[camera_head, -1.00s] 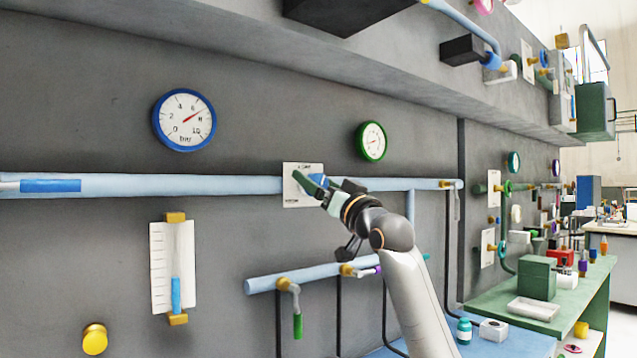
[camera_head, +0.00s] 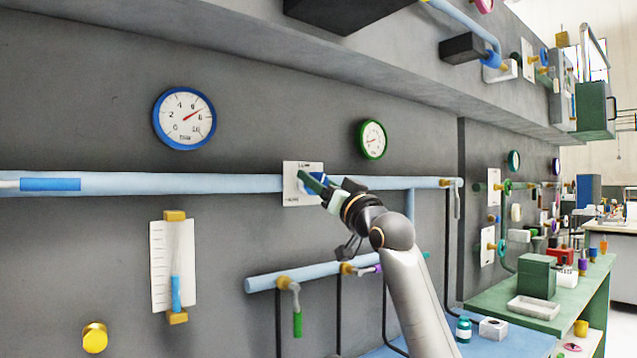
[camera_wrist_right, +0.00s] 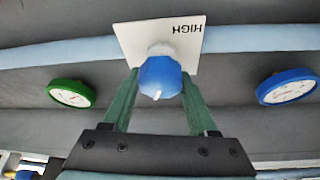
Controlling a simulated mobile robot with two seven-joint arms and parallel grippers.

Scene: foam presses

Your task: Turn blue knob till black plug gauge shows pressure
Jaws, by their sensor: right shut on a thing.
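The blue knob (camera_wrist_right: 160,78) sits on a white plate (camera_wrist_right: 190,38) marked HIGH, on the light-blue pipe. My right gripper (camera_wrist_right: 159,86) is shut on it, with a green finger on each side. In the head view the gripper (camera_head: 316,184) mostly hides the knob. A blue-rimmed gauge (camera_head: 184,118) hangs up and left of the plate, its needle pointing up and right, near 8. A green-rimmed gauge (camera_head: 372,139) hangs up and right; its needle is too small to read. I cannot make out a black plug gauge. My left gripper is not in view.
The upper pipe (camera_head: 140,184) runs along the grey wall. Below are a lower pipe (camera_head: 318,272) with small valves, a level tube on a white scale (camera_head: 159,265) and a yellow knob (camera_head: 95,338). A green bench (camera_head: 480,300) stands at the right. A ledge (camera_head: 200,30) juts out overhead.

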